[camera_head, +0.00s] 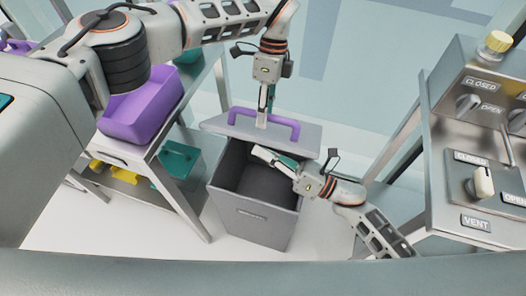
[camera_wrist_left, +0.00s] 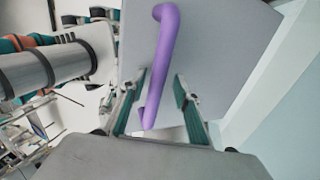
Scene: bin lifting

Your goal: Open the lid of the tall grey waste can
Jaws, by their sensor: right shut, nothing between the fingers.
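The tall grey waste can (camera_head: 250,222) stands on the floor, and its dark inside shows from above. Its grey lid (camera_head: 224,124) is off the front of the opening, at the back of the can; whether it is tilted is hard to tell. The lid has a purple handle (camera_head: 285,122), also seen in the left wrist view (camera_wrist_left: 168,55). My left gripper (camera_head: 264,120) is at the handle, its teal-padded fingers (camera_wrist_left: 168,108) apart with the handle between them. My right gripper (camera_head: 268,156) is shut and empty over the opening, by the lid's near edge; contact is unclear.
A metal bench on the left holds a purple bin (camera_head: 142,105), with a teal bin (camera_head: 180,158) and yellow items (camera_head: 110,170) below. A metal control panel (camera_head: 488,130) with switches stands on the right. White floor is clear around the can's front.

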